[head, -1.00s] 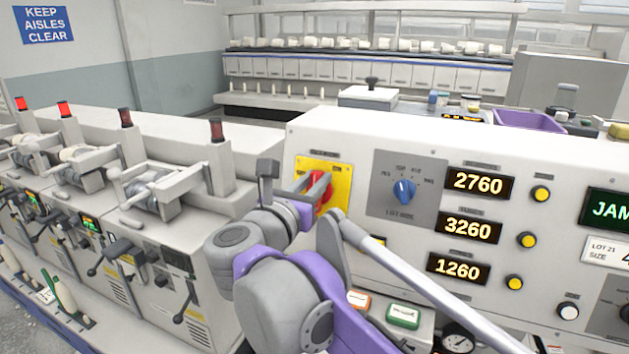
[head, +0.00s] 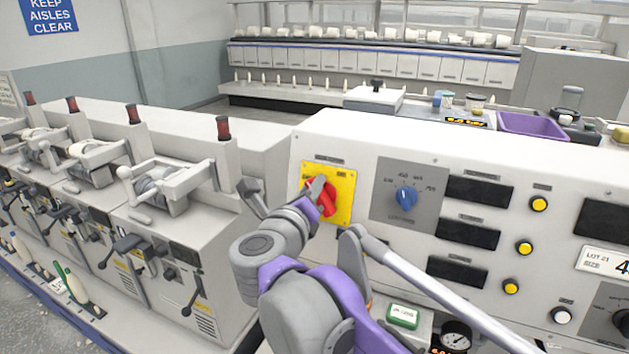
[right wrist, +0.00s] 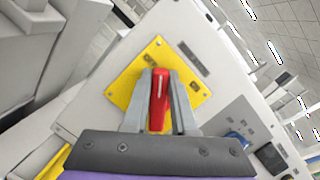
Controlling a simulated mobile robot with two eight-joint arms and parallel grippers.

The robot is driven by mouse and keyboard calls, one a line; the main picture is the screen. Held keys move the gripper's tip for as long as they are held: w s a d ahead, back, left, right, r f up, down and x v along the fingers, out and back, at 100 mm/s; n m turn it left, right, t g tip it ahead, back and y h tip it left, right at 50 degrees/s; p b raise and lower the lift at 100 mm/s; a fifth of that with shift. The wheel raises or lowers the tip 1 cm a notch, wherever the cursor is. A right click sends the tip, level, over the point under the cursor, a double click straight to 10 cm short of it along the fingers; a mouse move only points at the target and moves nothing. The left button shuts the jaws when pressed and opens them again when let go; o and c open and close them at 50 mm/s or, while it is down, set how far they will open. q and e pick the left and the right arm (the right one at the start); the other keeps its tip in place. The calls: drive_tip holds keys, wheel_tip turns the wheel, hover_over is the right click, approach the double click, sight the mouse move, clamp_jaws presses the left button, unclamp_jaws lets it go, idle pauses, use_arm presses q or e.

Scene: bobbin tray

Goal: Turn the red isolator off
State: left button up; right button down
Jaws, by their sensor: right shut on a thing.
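The red isolator (head: 327,205) is a rotary handle on a yellow plate (head: 343,186) at the left of the white control panel. My right gripper (head: 318,190) is at the handle and partly covers it in the head view. In the right wrist view, the two grey fingers of my right gripper (right wrist: 161,90) stand on either side of the red handle (right wrist: 159,98) and are shut on it. There the handle stands in line with the fingers, slanted against the tilted yellow plate (right wrist: 128,82). My left gripper is not in view.
A blue selector knob (head: 405,196) sits right of the isolator. Several display windows (head: 478,190) on the panel are dark. Winding units with unlit red lamps (head: 223,128) stand at the left.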

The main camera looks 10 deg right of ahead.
drive_tip(key=n, duration=0.1)
drive_tip(key=n+y, duration=0.1)
drive_tip(key=n, duration=0.3)
drive_tip(key=shift+a+f+y, duration=0.3)
drive_tip(key=shift+f, duration=0.1)
drive_tip(key=shift+a+f+n+g+y, duration=0.15)
drive_tip(key=shift+n+g, duration=0.1)
drive_tip(key=shift+n, duration=0.65)
drive_tip(key=shift+d+f+n+g+y, duration=0.1)
drive_tip(key=shift+f+n+g, duration=0.1)
drive_tip(key=shift+n, duration=0.7)
drive_tip(key=shift+a+f+n+g+y, duration=0.15)
drive_tip(key=shift+n+g, duration=0.1)
drive_tip(key=shift+n, duration=0.65)
drive_tip(key=c, duration=0.7)
unclamp_jaws()
drive_tip(key=v, duration=1)
drive_tip(key=shift+s+a+r, duration=0.1)
drive_tip(key=shift+s, duration=0.25)
